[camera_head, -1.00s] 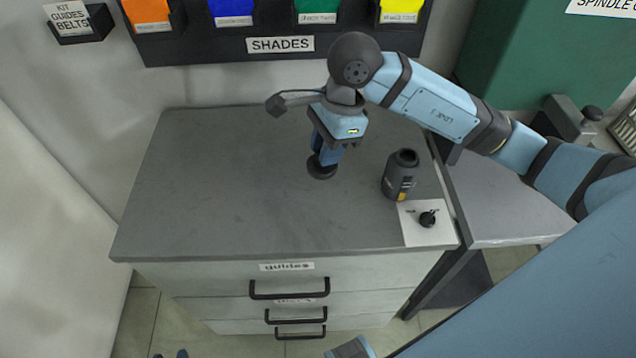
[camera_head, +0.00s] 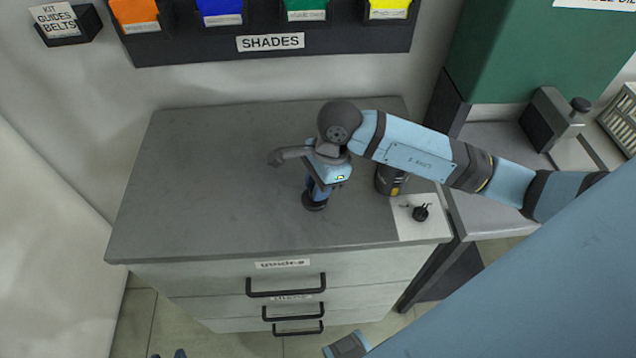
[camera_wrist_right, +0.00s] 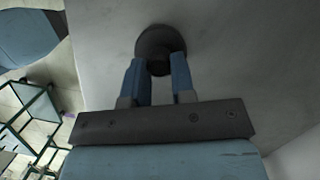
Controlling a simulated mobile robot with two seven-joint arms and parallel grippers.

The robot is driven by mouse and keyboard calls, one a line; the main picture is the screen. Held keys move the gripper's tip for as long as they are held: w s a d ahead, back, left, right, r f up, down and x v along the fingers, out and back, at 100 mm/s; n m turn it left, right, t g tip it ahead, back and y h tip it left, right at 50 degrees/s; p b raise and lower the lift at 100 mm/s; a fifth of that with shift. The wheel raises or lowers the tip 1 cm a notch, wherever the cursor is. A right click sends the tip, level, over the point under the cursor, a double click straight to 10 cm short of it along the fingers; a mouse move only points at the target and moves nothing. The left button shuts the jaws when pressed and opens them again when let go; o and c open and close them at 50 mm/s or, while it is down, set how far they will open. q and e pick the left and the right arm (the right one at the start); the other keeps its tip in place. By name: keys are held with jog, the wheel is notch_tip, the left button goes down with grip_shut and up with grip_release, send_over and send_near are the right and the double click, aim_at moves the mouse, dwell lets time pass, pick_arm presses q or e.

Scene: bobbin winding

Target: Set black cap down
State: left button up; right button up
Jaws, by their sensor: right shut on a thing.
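The black cap (camera_head: 314,206) is a dark round disc at the tips of my right gripper (camera_head: 316,192), over the front middle of the grey cabinet top. In the right wrist view the cap (camera_wrist_right: 160,44) sits between the two blue fingers of the gripper (camera_wrist_right: 160,72), which are shut on it. The cap is at or just above the surface; I cannot tell whether it touches. My left gripper is not clearly in view.
A dark canister (camera_head: 388,182) stands to the right, partly hidden by my right arm. A white card (camera_head: 420,228) with a small black knobbed part (camera_head: 420,212) lies at the right front corner. The left of the cabinet top (camera_head: 200,190) is clear.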

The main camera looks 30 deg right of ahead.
jog(key=shift+f+b, duration=0.25)
jog(key=shift+b, duration=0.05)
jog(key=o, duration=0.8)
jog(key=shift+r, duration=0.1)
jog(key=shift+r, duration=0.1)
jog(key=shift+r+p, duration=0.25)
jog(key=shift+p, duration=0.25)
jog(key=b+v, duration=0.1)
jog(key=v, duration=1)
jog(key=shift+d+r, duration=0.15)
jog(key=shift+r, duration=0.15)
